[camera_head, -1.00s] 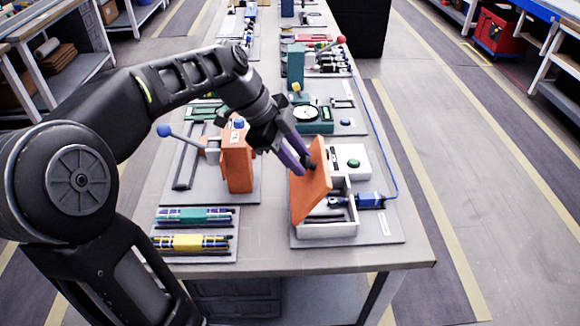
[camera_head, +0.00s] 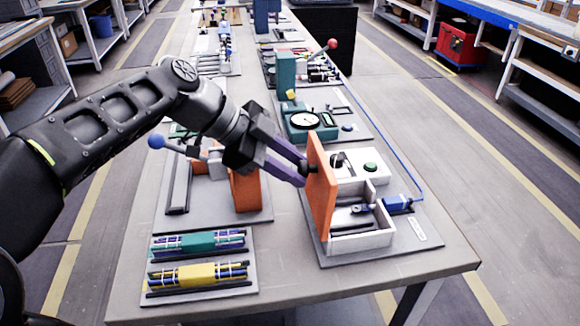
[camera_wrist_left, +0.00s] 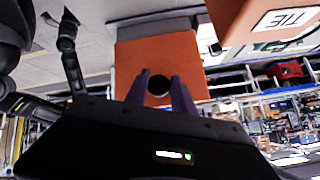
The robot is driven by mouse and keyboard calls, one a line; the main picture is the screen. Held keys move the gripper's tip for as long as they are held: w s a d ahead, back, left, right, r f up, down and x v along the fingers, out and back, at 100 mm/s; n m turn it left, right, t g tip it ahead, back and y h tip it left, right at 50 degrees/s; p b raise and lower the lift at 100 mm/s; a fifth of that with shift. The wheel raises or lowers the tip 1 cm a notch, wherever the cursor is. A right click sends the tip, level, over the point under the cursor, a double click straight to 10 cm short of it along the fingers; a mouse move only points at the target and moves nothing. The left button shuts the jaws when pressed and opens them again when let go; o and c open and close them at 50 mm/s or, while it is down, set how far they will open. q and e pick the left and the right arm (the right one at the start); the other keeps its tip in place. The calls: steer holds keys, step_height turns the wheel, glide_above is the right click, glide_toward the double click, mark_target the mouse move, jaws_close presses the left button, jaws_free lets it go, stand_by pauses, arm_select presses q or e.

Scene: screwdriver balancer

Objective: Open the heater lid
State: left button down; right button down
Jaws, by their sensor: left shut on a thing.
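The orange heater lid (camera_head: 322,192) stands nearly upright on the left edge of the white heater box (camera_head: 362,243). The box's inside shows to the right of the lid, with dark and metal parts in it. My left gripper (camera_head: 304,172) reaches in from the left and is shut on the lid's dark knob (camera_wrist_left: 158,86). In the left wrist view the two purple fingers sit on both sides of that knob, against the orange lid (camera_wrist_left: 185,48). My right gripper is in no view.
A blue-handled tool (camera_head: 398,203) lies at the box's right side, with a blue cable. An orange block (camera_head: 246,190) stands left of the lid, partly behind my arm. Teal and yellow bundles (camera_head: 200,272) lie front left. The table's front right is clear.

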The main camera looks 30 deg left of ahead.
arm_select(q)
steer(key=shift+s+d+f, duration=0.15)
steer(key=shift+s+f, duration=0.05)
steer(key=shift+f, duration=0.2)
steer(key=c, duration=1.4)
jaws_free()
steer(key=shift+c, duration=0.2)
steer(key=o, duration=0.4)
steer(key=shift+r, duration=0.15)
steer(key=shift+w, duration=0.1)
steer(key=shift+r, duration=0.15)
steer(key=shift+r, duration=0.2)
steer(key=v, duration=0.7)
steer(key=shift+a+p, duration=0.25)
steer(key=shift+p, duration=0.1)
